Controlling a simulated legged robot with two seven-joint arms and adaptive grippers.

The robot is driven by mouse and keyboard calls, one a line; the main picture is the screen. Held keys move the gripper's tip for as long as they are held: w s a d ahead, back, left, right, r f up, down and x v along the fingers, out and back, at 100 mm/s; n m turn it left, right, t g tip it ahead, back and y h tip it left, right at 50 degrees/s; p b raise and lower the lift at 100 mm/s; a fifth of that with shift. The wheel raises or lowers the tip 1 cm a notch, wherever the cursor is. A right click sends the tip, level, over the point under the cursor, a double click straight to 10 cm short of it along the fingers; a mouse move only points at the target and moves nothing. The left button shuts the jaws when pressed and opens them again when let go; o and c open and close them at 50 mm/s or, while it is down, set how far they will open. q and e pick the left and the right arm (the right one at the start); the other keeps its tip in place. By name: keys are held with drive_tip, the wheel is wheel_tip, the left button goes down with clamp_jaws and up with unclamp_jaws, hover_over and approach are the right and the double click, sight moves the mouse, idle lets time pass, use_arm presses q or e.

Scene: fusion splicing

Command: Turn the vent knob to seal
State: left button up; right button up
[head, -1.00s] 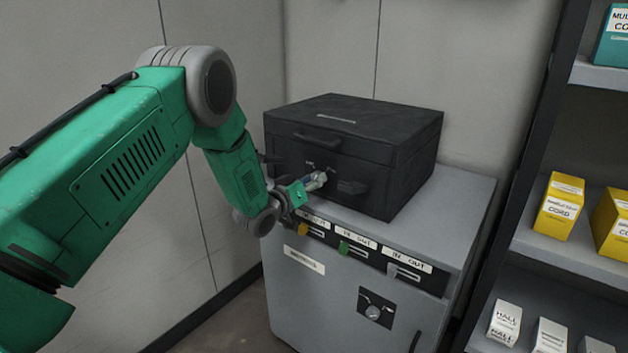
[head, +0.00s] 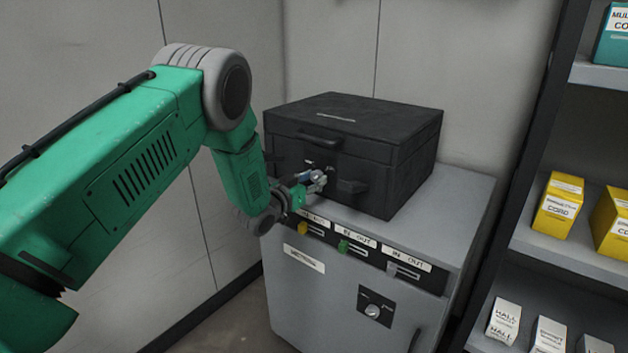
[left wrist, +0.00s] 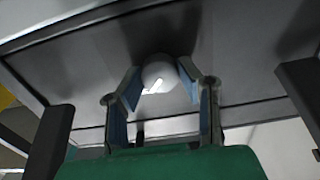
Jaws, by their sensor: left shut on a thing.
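The vent knob is a small round light-grey knob with a white pointer mark, seen in the left wrist view (left wrist: 160,76). It sits on the front of the black case (head: 395,150), which stands closed on the grey cabinet. My left gripper (head: 316,180) is at the case front. In the left wrist view the blue-padded fingers (left wrist: 160,85) are shut on the knob, one on each side. In the head view the fingers hide most of the knob and part of the labels around it. My right gripper is not in view.
The grey cabinet (head: 462,200) carries a row of coloured sliders and another dial (head: 373,311) below. A shelf with yellow boxes (head: 558,205) stands at the right. A wall is close behind.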

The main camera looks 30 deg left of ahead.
use_arm(q)
drive_tip(key=shift+s+f, duration=0.15)
drive_tip(key=shift+f, duration=0.25)
drive_tip(key=o, duration=1.1)
drive_tip(key=shift+o, duration=0.2)
drive_tip(key=shift+r, duration=0.15)
drive_tip(key=shift+a, duration=0.1)
drive_tip(key=s, duration=1.1)
drive_tip(key=shift+s+a, duration=0.3)
drive_tip(key=shift+a, duration=0.15)
